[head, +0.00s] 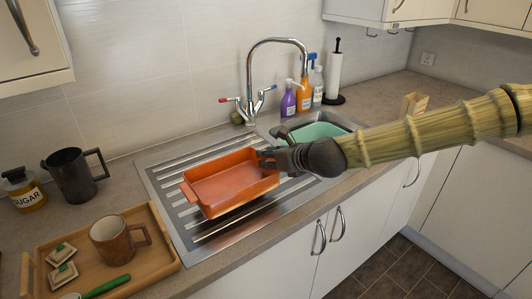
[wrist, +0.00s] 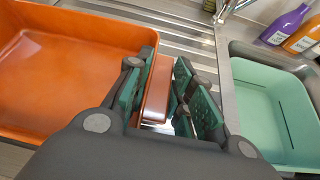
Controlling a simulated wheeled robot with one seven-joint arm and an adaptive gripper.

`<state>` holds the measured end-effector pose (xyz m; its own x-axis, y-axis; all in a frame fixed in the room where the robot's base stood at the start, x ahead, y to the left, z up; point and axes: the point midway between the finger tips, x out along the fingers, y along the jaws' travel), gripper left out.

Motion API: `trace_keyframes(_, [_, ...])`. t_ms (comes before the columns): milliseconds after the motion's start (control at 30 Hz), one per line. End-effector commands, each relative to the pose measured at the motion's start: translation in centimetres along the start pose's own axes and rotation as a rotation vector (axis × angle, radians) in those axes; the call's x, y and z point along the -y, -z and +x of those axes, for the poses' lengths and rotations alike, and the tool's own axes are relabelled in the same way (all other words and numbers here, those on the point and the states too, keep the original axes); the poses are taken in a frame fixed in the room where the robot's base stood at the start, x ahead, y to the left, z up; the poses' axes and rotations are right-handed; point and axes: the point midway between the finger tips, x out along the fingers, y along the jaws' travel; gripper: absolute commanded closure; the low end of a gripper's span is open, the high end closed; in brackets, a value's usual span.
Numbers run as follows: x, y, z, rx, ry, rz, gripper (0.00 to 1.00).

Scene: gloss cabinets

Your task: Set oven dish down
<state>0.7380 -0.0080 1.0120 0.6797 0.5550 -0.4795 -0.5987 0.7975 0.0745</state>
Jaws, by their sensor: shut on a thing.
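The orange oven dish (head: 232,184) is over the ribbed metal drainer (head: 183,218) beside the sink. It looks roughly level, and I cannot tell whether its base touches the ribs. My gripper (head: 268,160) is shut on the dish's right end in the head view. In the wrist view the dish (wrist: 60,75) fills the left side, and my gripper's green-padded fingers (wrist: 158,95) close around its near handle or rim. The fingers hide part of that end.
A green basin (head: 318,131) sits in the sink behind my gripper. The tap (head: 250,85) rises behind the dish. A wooden tray (head: 140,262) with a brown mug (head: 112,240) stands at left. Bottles (head: 288,100) stand behind the sink.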

Motion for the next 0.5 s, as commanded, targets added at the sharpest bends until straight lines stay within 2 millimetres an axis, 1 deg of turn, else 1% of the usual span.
trace_keyframes(33, [0.6, -0.6, 0.6, 0.000, 0.002, 0.001, 1.00])
trace_keyframes(300, [3.5, -2.2, 4.1, 0.000, 0.001, 0.001, 1.00])
trace_keyframes(400, [4.3, -2.5, 4.9, 0.001, 0.001, 0.000, 1.00])
trace_keyframes(500, [4.6, -2.7, 5.5, 0.001, 0.000, 0.000, 1.00])
